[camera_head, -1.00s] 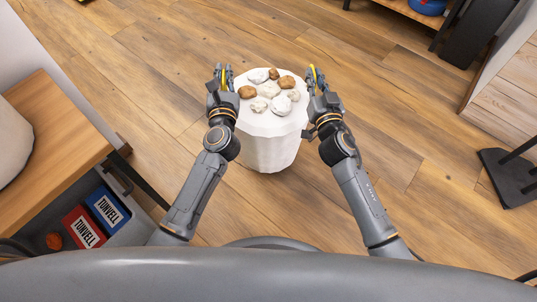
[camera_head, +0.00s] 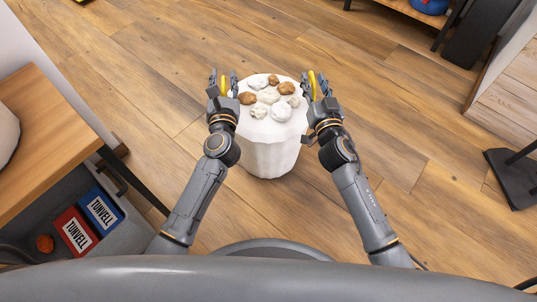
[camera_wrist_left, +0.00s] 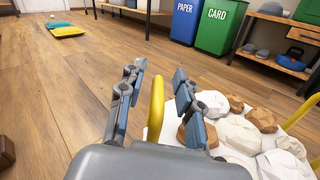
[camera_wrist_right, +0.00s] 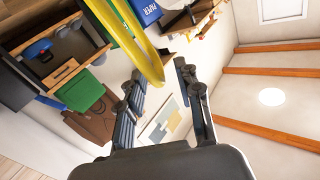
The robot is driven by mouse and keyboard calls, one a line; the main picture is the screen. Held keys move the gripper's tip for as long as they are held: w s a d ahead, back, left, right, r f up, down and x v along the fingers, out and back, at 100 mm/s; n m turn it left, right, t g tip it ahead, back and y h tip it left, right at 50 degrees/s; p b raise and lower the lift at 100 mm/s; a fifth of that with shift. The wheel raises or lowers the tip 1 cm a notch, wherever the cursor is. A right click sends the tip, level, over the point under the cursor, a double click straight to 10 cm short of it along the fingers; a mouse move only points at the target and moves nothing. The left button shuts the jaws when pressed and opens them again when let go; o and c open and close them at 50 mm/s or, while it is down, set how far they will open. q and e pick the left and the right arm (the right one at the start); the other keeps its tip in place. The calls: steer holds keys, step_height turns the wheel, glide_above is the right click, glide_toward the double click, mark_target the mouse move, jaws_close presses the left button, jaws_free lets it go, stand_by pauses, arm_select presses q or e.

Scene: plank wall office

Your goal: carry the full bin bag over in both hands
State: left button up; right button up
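The bin bag (camera_head: 272,155) is a white, ribbed, roughly cylindrical bag in front of me. Its open top holds several white and brown crumpled lumps (camera_head: 268,96). A yellow handle stands up at each side. My left gripper (camera_head: 223,76) is at the bag's left side. In the left wrist view its open fingers stand either side of the left yellow handle (camera_wrist_left: 155,105), with gaps. My right gripper (camera_head: 315,78) is at the right side. The right wrist view shows its fingers apart, with the right yellow handle (camera_wrist_right: 148,60) reaching between them.
A wooden desk (camera_head: 45,130) with red (camera_head: 75,232) and blue (camera_head: 101,209) boxes below it is at the left. A black stand (camera_head: 513,178) and a wooden cabinet (camera_head: 505,100) are at the right. Blue (camera_wrist_left: 186,20) and green (camera_wrist_left: 219,28) bins stand far off. The floor beyond the bag is clear.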

steer(key=shift+s+d+f, duration=0.1)
steer(key=shift+s, duration=0.05)
arm_select(q)
steer(key=s+d, duration=0.1)
steer(key=s, duration=1.1)
steer(key=shift+d, duration=0.3)
arm_select(e)
steer(key=s+d, duration=0.2)
steer(key=s, duration=0.9)
steer(key=shift+s+d, duration=0.15)
steer(key=shift+s, duration=0.1)
arm_select(q)
steer(key=s+d+b, duration=0.1)
steer(key=s, duration=0.6)
steer(key=shift+s+b, duration=0.35)
steer(key=shift+s, duration=0.05)
arm_select(e)
steer(key=shift+f, duration=0.8)
arm_select(q)
steer(key=shift+r, duration=0.1)
arm_select(e)
steer(key=shift+r, duration=0.1)
